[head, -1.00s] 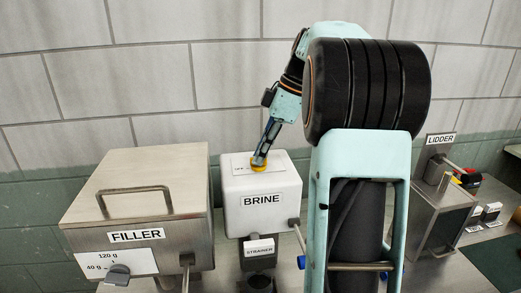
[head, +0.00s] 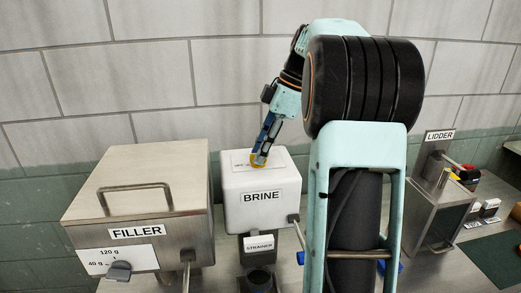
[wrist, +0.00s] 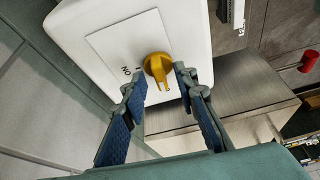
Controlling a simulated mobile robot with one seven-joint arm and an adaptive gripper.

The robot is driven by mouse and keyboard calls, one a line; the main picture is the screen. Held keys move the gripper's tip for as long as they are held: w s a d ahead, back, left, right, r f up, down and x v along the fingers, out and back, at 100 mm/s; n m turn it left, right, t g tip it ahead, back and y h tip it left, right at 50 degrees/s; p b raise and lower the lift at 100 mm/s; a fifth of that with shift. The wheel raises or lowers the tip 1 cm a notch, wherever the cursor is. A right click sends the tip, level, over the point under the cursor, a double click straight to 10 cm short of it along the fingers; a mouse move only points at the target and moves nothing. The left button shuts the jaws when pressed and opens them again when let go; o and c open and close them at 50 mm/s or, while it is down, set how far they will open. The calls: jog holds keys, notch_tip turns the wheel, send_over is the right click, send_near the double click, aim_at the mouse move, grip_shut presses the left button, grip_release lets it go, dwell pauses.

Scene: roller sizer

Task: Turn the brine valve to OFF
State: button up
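The brine valve is a yellow knob (wrist: 158,66) on a white plate (wrist: 112,42) on top of the white BRINE box (head: 262,209). In the wrist view its pointer part faces the bottom of the picture, and the word ON shows left of it. The OFF mark cannot be made out there. My gripper (wrist: 160,76) is open, with one fingertip on each side of the knob and a visible gap to each. In the head view my gripper (head: 264,152) is down at the knob (head: 257,162), hiding part of it.
The steel FILLER box (head: 140,205) stands left of the BRINE box, with a gap between. The STRAINER (head: 259,244) is in front of the BRINE box. The LIDDER (head: 437,212) is at the right. A tiled wall (head: 140,80) is close behind.

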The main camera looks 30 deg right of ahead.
jog(key=shift+r, duration=0.1)
jog(key=v, duration=1.1)
jog(key=shift+d+r, duration=0.2)
jog(key=shift+r, duration=0.15)
jog(key=shift+f, duration=0.1)
